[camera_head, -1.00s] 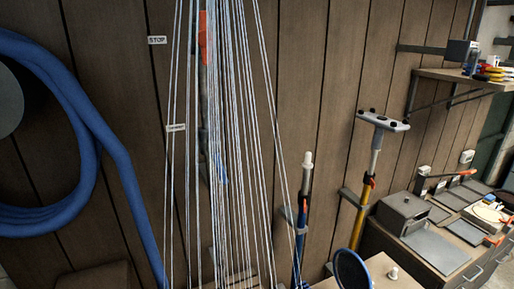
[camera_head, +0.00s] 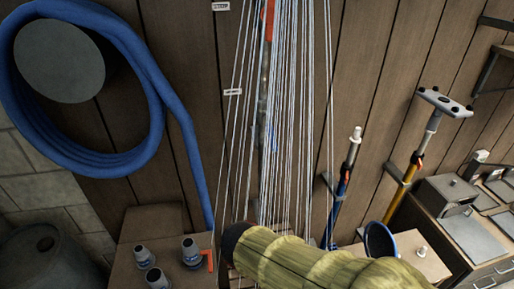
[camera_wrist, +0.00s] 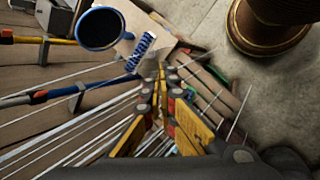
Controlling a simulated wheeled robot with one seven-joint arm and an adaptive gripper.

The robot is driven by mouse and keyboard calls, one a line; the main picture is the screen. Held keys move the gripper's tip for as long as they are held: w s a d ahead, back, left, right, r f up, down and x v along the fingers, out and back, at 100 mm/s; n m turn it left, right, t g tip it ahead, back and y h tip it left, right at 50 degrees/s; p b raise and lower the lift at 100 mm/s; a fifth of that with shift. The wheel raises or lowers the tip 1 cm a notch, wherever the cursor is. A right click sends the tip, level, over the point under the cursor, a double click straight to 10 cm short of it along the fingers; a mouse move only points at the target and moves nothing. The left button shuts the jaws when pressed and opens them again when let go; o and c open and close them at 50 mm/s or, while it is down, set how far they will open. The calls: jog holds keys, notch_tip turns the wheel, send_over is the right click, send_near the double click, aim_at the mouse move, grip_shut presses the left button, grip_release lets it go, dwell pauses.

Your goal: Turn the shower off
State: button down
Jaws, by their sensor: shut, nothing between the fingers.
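The shower's water falls as many thin white streams (camera_head: 290,110) in front of the plank wall in the head view. Behind them is an orange-red upright part (camera_head: 269,22), partly cut off by the top edge; I cannot tell whether it is the shower's lever. A small label reading STOP (camera_head: 221,6) is on the wall at its upper left, and a second label (camera_head: 233,92) is lower, too small to read. My gripper (camera_wrist: 159,72) is shut and empty in the wrist view, with streams around it. My sleeved forearm crosses the bottom of the head view.
A coiled blue hose (camera_head: 150,110) hangs at the left. Grey fittings (camera_head: 190,252) stand on a wooden box below. Poles (camera_head: 345,185) are clipped to the wall at right, beside a drawer cabinet (camera_head: 480,245). A blue-rimmed round item (camera_wrist: 101,28) is near my gripper.

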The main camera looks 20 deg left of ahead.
aim_at(270, 131)
jog(key=w+a+r+n+t+p, duration=0.1)
jog(key=w+a+r+n+t, duration=0.15)
jog(key=a, duration=0.35)
jog(key=w+a+r+n+t+p, duration=0.1)
jog(key=w+a+t, duration=0.1)
jog(key=a+t, duration=0.3)
jog(key=w+a+r+n+t+p, duration=0.1)
jog(key=w+a+r+n+t, duration=0.1)
jog(key=a, duration=0.5)
jog(key=w+a+r+m+t, duration=0.25)
jog(key=a+r+t, duration=0.4)
jog(key=r, duration=0.55)
jog(key=w+d+r, duration=0.1)
jog(key=w+d, duration=0.1)
jog(key=w, duration=0.4)
jog(key=w+d+r+g+p, duration=0.1)
jog(key=w+d, duration=0.1)
jog(key=w, duration=0.4)
jog(key=shift+w+d+r+n+y, duration=0.25)
jog(key=shift+d+n+y, duration=0.05)
jog(key=shift+d+n, duration=0.1)
jog(key=shift+f, duration=0.1)
